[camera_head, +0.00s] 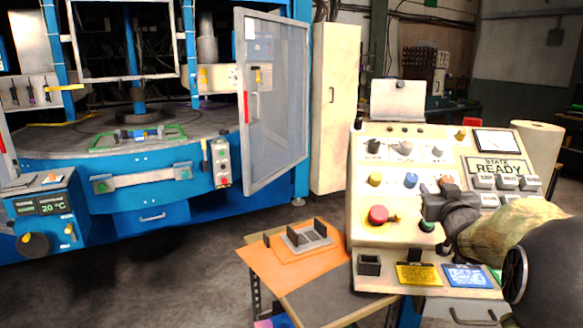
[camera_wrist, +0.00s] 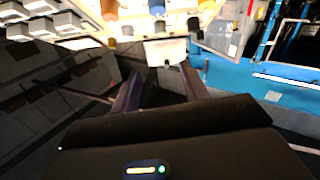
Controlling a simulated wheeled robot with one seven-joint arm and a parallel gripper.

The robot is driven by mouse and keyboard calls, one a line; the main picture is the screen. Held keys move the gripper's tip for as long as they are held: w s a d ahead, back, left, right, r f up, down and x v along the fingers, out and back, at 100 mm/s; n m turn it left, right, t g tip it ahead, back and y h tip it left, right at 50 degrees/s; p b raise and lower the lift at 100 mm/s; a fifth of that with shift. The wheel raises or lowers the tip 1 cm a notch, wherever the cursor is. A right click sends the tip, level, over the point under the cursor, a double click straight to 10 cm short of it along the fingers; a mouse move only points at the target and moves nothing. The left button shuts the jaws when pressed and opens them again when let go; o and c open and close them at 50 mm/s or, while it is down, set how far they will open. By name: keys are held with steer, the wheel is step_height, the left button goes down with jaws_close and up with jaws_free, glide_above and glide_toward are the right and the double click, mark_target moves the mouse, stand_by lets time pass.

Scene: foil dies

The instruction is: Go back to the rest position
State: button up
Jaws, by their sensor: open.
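My gripper (camera_head: 432,208) is in front of the sloped face of the cream control console (camera_head: 362,200), at its right side in the head view. It covers part of the panel near the green button (camera_head: 427,226). In the wrist view the two dark fingers of my gripper (camera_wrist: 160,82) stand apart with nothing between them. Whether the fingers touch the panel cannot be told. The console display (camera_head: 499,168) reads "STATE READY". A red mushroom button (camera_head: 378,214) sits left of my gripper.
A wooden side table (camera_head: 262,272) with a grey divided holder (camera_head: 306,238) stands left of the console. The blue machine (camera_head: 120,172) has its mesh door (camera_head: 277,100) swung open. A paper roll (camera_head: 541,145) stands behind the console. Floor between machine and table is clear.

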steer(key=s+a+f+g, duration=0.4)
steer(key=f, duration=0.4)
steer(key=s+a+f+g, duration=0.3)
steer(key=s+a+f, duration=0.2)
steer(key=f, duration=0.3)
steer(key=s+a+f+g+y, duration=0.1)
steer(key=s+a+f+g, duration=0.4)
steer(key=s, duration=0.5)
steer(key=s+a+f+g+y, duration=0.25)
steer(key=s+a+f, duration=0.25)
steer(key=s+f, duration=0.3)
step_height(320, 180, up, 21)
steer(key=p, duration=1.9)
steer(key=shift+s+f+g+h, duration=0.2)
steer(key=shift+s+g+h, duration=0.15)
steer(key=shift+s+h, duration=0.1)
steer(key=shift+w, duration=0.1)
